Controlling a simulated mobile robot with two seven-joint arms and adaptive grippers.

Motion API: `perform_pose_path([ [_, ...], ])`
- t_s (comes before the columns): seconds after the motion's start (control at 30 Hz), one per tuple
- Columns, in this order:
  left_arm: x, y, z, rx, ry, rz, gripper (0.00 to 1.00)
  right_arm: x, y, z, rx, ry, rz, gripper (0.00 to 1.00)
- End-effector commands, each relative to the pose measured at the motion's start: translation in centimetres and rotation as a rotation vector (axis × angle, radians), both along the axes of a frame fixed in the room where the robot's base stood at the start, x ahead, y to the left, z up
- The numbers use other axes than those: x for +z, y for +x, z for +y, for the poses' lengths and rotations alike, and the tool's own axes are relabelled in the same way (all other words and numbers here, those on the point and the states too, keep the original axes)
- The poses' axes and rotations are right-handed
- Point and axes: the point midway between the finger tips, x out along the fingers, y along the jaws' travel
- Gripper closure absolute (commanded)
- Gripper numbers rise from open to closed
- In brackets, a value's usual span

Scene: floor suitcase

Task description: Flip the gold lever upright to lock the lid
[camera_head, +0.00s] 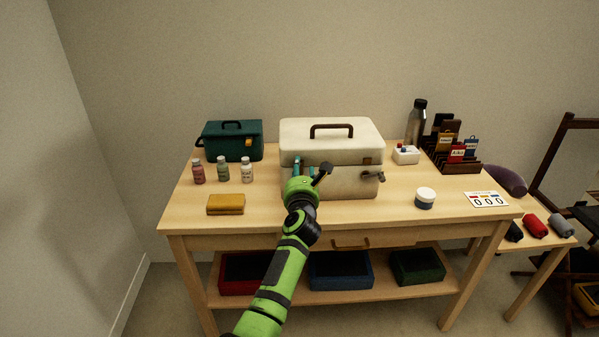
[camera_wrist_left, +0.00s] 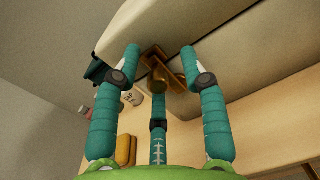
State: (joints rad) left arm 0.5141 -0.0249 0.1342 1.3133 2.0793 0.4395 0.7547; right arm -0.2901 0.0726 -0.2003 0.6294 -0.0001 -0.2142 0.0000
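A cream case (camera_head: 330,130) with a brown top handle stands on the table, its lid down. My left gripper (camera_head: 309,169) is at the left part of its front and hides the latch there in the head view. In the left wrist view, the gold lever (camera_wrist_left: 157,85) juts out from the case front below a gold bracket (camera_wrist_left: 154,59). My left gripper's teal fingers (camera_wrist_left: 165,75) are spread open, two on either side of the lever and one below. I cannot tell whether the lower finger touches it. My right gripper is not in view.
A teal box (camera_head: 232,141), several small bottles (camera_head: 222,168) and a yellow block (camera_head: 226,204) are at left. A white jar (camera_head: 425,198) stands at right. The front middle of the table is clear.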

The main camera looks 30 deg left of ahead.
Motion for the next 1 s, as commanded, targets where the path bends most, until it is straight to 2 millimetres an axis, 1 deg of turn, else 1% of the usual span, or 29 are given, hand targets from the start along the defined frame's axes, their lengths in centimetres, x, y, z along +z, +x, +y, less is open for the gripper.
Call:
perform_pose_path([
  [0.07,-0.1,0.0,0.1,0.001,-0.002,0.001,0.57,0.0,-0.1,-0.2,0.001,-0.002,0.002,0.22],
  [0.17,-0.1,-0.1,0.1,0.002,-0.002,0.002,0.57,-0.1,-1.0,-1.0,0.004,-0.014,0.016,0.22],
  [0.33,-0.2,-1.2,-0.5,0.004,-0.004,0.002,0.57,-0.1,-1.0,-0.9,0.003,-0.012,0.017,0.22],
  [0.47,-0.2,-3.0,-1.5,0.002,-0.004,0.002,0.57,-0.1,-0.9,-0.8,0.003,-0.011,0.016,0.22],
  [0.7,-0.1,-7.2,-3.8,0.001,-0.003,0.002,0.57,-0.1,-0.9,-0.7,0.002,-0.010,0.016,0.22],
  [0.8,0.0,-8.7,-4.7,0.000,-0.003,0.001,0.57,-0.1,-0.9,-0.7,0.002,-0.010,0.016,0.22],
  [0.9,0.0,-9.7,-5.3,0.000,-0.002,0.001,0.57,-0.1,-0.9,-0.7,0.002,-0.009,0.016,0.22],
  [1.0,0.1,-10.4,-5.6,0.000,-0.002,0.001,0.57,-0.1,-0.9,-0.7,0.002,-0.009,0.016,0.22],
])
